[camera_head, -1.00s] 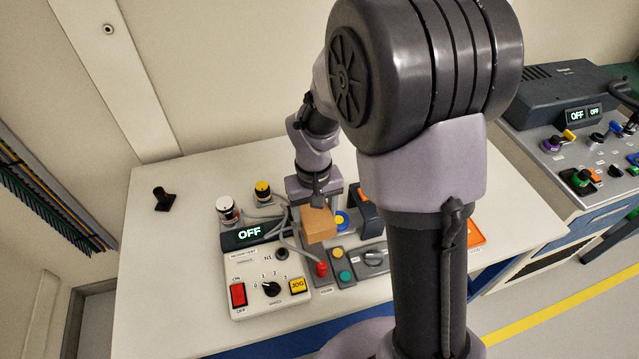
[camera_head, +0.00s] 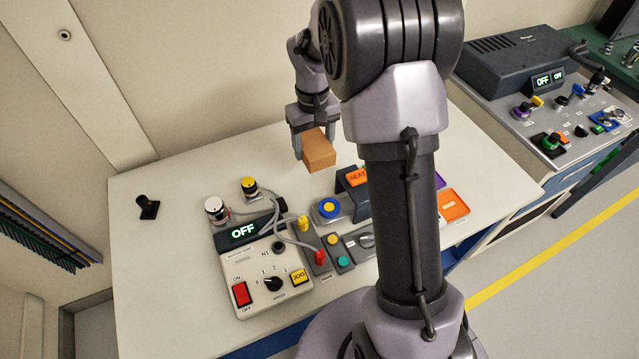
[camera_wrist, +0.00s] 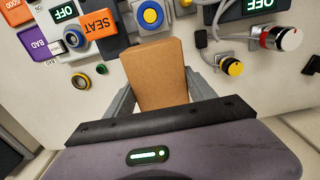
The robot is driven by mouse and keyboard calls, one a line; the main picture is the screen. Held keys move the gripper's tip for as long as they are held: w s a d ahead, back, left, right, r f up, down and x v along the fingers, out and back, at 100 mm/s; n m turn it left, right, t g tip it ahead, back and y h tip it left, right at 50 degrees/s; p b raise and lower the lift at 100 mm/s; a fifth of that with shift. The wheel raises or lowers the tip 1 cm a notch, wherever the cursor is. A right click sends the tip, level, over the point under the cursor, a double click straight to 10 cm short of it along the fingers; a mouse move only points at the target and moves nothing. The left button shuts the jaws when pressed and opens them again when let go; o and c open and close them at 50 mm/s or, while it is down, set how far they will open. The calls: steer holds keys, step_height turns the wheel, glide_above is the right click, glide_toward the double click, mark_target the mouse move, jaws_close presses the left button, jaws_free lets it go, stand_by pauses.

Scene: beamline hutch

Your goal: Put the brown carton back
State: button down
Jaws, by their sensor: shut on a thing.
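The brown carton (camera_head: 319,150) is a small plain box in my gripper (camera_head: 314,148). The gripper is shut on it and holds it above the white table, behind the control boxes.
A control panel reading OFF (camera_head: 262,275) stands at the front, with cables, knobs and buttons. A blue button box (camera_head: 329,208) and an orange SEAT unit (camera_head: 356,177) are near the carton. An orange pad (camera_head: 453,205) lies right. The table's left back is clear except a black post (camera_head: 148,207).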

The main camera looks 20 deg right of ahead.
mark_target(314, 188)
step_height(314, 188, down, 15)
steer(key=b, duration=0.4)
steer(key=shift+r, duration=0.3)
steer(key=shift+c, duration=1.6)
jaws_free()
